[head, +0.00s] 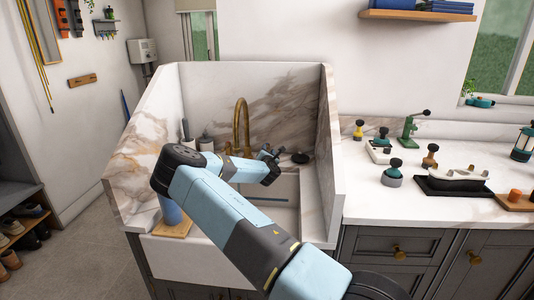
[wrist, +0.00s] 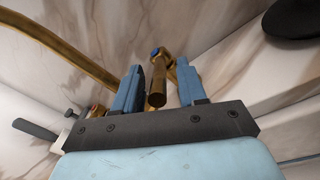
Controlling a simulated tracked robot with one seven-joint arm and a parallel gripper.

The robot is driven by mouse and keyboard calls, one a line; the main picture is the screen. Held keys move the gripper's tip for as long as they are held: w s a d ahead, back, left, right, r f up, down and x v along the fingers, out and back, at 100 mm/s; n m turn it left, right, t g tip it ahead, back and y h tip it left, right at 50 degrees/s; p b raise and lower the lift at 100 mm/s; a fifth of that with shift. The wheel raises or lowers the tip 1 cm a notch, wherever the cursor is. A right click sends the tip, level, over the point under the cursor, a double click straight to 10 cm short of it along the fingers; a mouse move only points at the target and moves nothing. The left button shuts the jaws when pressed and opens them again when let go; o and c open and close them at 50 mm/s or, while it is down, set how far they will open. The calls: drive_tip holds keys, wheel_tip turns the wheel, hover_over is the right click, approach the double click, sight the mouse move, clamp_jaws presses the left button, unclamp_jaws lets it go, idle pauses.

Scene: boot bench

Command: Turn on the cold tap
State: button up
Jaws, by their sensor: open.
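The brass tap has a curved spout (head: 241,118) rising at the back of the marble-walled sink. In the wrist view the spout (wrist: 60,45) crosses the upper left. The cold tap handle (wrist: 158,84) is a brass lever with a blue mark at its top. My gripper (wrist: 158,66) is open, with one blue finger on each side of this lever in the picture. I cannot tell whether either finger touches it. In the head view my gripper (head: 268,154) is over the sink, right of the spout, and the cold handle is hidden or too small to make out.
Marble walls (head: 330,130) enclose the sink (head: 270,190) on both sides and at the back. A dark round object (head: 300,157) is at the back right of the sink. Dark and white bottles (head: 206,142) stand left of the spout. The right counter (head: 375,205) holds several small tools.

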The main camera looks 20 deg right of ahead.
drive_tip(key=shift+s, duration=0.1)
drive_tip(key=v, duration=1.3)
drive_tip(key=shift+s+a, duration=0.2)
drive_tip(key=shift+s, duration=0.05)
drive_tip(key=s+d+r+m+g, duration=0.1)
drive_tip(key=s+d+m+g, duration=0.3)
drive_tip(key=s+m+g, duration=0.8)
drive_tip(key=s+a+r+m+t+y, duration=0.1)
drive_tip(key=s+a+r+m+y, duration=0.3)
drive_tip(key=s+r, duration=0.5)
drive_tip(key=s+a+r+m+y, duration=0.2)
drive_tip(key=s+a+r+m, duration=0.4)
drive_tip(key=s+r, duration=0.3)
drive_tip(key=s+a+r+m, duration=0.1)
drive_tip(key=s+r, duration=0.3)
drive_tip(key=s, duration=0.6)
drive_tip(key=s+a+r+m, duration=0.2)
drive_tip(key=s+r, duration=0.3)
drive_tip(key=s, duration=0.4)
drive_tip(key=shift+s+a+r, duration=0.25)
drive_tip(key=shift+s+r, duration=0.1)
drive_tip(key=shift+s, duration=0.05)
